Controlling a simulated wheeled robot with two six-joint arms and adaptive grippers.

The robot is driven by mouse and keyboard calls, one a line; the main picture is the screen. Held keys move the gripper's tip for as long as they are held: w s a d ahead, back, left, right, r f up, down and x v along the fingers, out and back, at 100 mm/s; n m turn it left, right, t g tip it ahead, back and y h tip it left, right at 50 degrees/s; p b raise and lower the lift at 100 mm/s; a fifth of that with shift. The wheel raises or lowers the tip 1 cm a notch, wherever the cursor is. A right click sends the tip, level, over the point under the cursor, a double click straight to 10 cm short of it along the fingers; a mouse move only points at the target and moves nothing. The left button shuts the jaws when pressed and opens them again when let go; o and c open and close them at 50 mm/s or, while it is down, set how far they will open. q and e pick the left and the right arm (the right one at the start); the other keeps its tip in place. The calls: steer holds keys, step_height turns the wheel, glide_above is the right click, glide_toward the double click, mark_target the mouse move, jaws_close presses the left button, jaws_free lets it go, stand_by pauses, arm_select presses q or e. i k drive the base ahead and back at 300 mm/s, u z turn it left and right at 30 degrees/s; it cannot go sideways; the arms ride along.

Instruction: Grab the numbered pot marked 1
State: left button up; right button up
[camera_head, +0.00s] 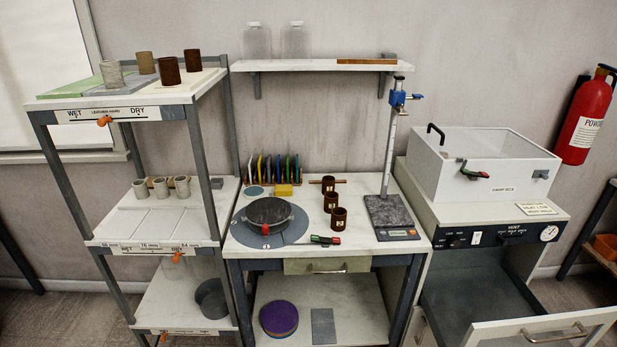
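Three small dark brown pots stand upright on the middle workbench in a short row: the back pot (328,184), the middle pot (331,202) and the front pot (338,220). They carry small pale marks. The marks are too small to read, so I cannot tell which pot is numbered 1. Neither of my grippers shows in this view.
A red-and-green tool (325,240) lies in front. Shelves (130,225) stand left; a white cabinet (490,205) stands right.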

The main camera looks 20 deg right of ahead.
mark_target(328, 186)
steer(key=z, duration=0.4)
steer(key=i, duration=0.85)
steer(key=z, duration=0.75)
